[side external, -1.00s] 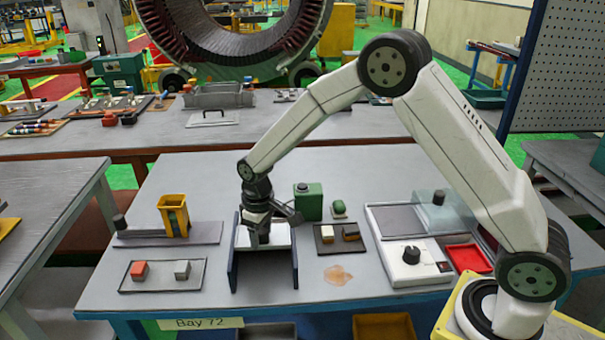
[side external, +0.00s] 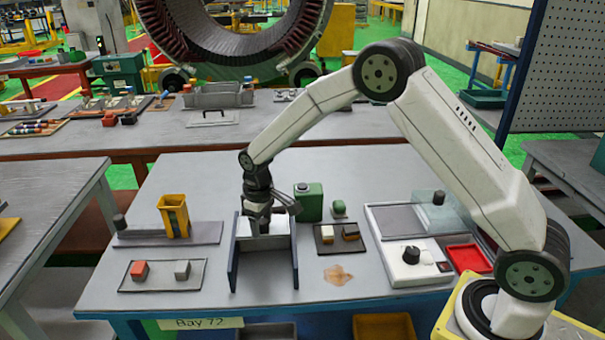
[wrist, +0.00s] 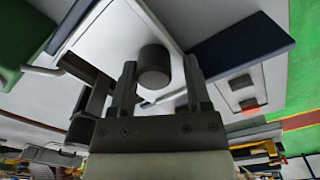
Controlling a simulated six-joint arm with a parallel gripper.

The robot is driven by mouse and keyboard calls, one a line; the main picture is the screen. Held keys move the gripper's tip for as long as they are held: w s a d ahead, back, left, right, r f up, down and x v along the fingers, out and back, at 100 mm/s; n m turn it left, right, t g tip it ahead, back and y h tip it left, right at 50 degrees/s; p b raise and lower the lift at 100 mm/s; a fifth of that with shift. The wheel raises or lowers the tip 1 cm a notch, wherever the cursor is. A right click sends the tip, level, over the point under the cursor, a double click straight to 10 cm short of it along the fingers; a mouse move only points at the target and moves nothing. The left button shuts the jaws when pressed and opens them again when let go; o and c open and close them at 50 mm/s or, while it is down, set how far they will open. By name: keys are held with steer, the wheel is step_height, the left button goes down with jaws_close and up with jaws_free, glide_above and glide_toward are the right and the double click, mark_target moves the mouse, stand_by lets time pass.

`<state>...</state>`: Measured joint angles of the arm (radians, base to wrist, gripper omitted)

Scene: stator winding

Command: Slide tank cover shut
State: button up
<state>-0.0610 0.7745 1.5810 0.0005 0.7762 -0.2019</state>
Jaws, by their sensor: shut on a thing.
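The tank cover (side external: 281,241) is a pale flat plate lying between two dark blue side walls (side external: 233,268) of the tank. Its front part lies behind the open floor between the walls. My gripper (side external: 264,229) points down over the cover. In the wrist view my gripper (wrist: 160,68) has its two fingers on either side of a dark round knob (wrist: 153,60), and it is shut on it. The pale cover (wrist: 118,32) shows behind the knob, with a dark blue wall (wrist: 240,45) to the right. The gripper hides the knob in the side view.
A green canister (side external: 308,203) stands close right of the tank's back. A small tray (side external: 338,238) with blocks lies right. A yellow holder (side external: 173,215) and a tray with red and grey blocks (side external: 160,289) are left. A brownish stain (side external: 338,275) marks the table.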

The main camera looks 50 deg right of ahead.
steer(key=shift+w+d+f, duration=0.2)
steer(key=shift+w+d, duration=0.1)
steer(key=shift+d, duration=0.25)
steer(key=shift+w+d+f, duration=0.2)
steer(key=shift+w+d, duration=0.05)
steer(key=shift+d, duration=0.3)
steer(key=o, duration=0.7)
steer(key=shift+a, duration=0.1)
steer(key=shift+r, duration=0.15)
steer(key=shift+w+r, duration=0.15)
steer(key=shift+r, duration=0.6)
steer(key=shift+w+r, duration=0.1)
steer(key=shift+r, duration=2.25)
